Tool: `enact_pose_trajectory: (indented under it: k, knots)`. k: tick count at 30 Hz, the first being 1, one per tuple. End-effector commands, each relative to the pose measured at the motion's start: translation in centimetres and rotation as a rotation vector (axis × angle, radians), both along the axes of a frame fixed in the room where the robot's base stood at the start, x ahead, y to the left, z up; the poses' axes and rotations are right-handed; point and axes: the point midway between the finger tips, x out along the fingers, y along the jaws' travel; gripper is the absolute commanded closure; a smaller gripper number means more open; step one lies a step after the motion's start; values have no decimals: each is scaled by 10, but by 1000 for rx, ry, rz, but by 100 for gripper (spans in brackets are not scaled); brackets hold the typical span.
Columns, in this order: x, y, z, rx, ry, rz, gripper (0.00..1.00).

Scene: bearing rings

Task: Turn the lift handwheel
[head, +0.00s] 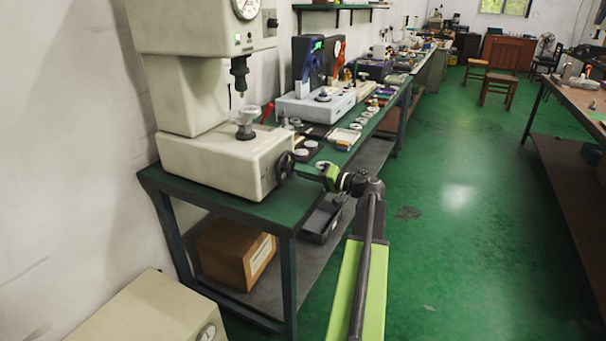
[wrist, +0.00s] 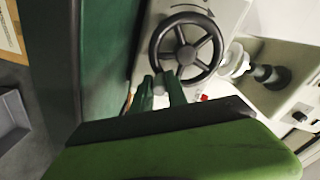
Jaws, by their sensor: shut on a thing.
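The lift handwheel (head: 284,166) is a black spoked wheel on the front face of a cream hardness tester (head: 215,163). In the wrist view the handwheel (wrist: 209,45) shows its rim, hub and spokes, with a curved arrow marked on the casing above it. In the head view my gripper (head: 297,169) reaches in from the right to the wheel. The exact contact is partly hidden by the fingers.
The tester's anvil (head: 244,125) and the spindle above it stand close behind the wheel. A green bench (head: 243,208) carries the tester and, farther back, a white instrument (head: 315,104) and several small parts. A cardboard box (head: 236,253) sits on the lower shelf.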

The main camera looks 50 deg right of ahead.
Motion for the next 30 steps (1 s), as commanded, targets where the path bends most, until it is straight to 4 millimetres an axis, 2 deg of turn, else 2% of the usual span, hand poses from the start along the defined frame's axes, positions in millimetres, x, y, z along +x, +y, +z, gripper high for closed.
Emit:
enact_pose_trajectory:
  k: [15,30]
  knots:
    - [1,-9,25,-475,-117,-3,100]
    - [1,-4,48,-935,-232,-2,100]
